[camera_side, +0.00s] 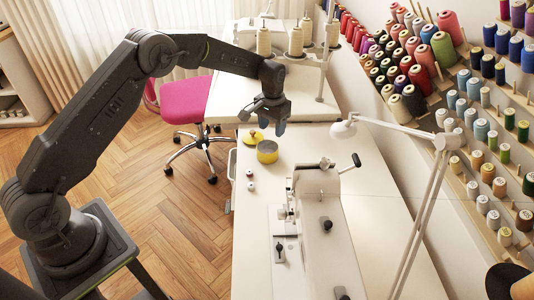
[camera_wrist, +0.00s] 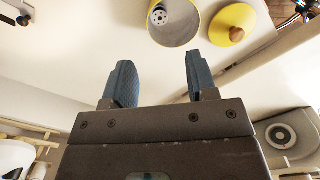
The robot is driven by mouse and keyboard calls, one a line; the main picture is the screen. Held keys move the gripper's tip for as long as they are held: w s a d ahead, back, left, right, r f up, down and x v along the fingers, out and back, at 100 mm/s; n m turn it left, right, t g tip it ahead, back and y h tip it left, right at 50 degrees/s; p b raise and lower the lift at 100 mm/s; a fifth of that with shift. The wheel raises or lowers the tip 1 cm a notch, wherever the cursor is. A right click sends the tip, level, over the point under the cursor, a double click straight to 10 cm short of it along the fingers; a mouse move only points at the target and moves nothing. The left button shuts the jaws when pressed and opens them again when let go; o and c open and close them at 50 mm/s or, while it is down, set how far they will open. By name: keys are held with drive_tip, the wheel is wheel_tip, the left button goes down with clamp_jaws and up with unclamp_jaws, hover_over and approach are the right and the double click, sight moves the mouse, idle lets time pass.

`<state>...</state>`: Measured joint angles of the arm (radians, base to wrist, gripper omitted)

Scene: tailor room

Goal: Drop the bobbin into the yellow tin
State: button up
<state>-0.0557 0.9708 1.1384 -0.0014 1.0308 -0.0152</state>
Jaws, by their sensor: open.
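The yellow tin (camera_side: 267,153) stands open on the white table in the side view. In the wrist view I look into the tin (camera_wrist: 184,30), and a metal disc with holes, which looks like the bobbin (camera_wrist: 159,15), lies inside it near the wall. The yellow lid (camera_wrist: 235,24) with its wooden knob lies beside the tin; the lid also shows in the side view (camera_side: 253,136). My gripper (camera_side: 270,124) is above the table, just behind the tin in the side view. In the wrist view my gripper's fingers (camera_wrist: 159,65) are apart with nothing between them.
A white sewing machine (camera_side: 318,190) stands on the table in front of the tin. A white lamp (camera_side: 345,129) reaches in from the right. Thread cones (camera_side: 264,40) stand at the back. The table's left edge is close.

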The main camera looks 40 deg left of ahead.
wheel_tip(320, 180, up, 7)
idle(0.3)
drive_tip(key=shift+r, duration=0.15)
drive_tip(key=s+d+r+t, duration=0.2)
drive_tip(key=s+r+t, duration=0.1)
drive_tip(key=s+r, duration=1.35)
drive_tip(key=s+d+f+t, duration=0.1)
drive_tip(key=s+t, duration=0.1)
drive_tip(key=s, duration=1.8)
drive_tip(key=shift+s+m+t, duration=0.15)
drive_tip(key=shift+m+t, duration=0.15)
drive_tip(key=shift+m, duration=0.1)
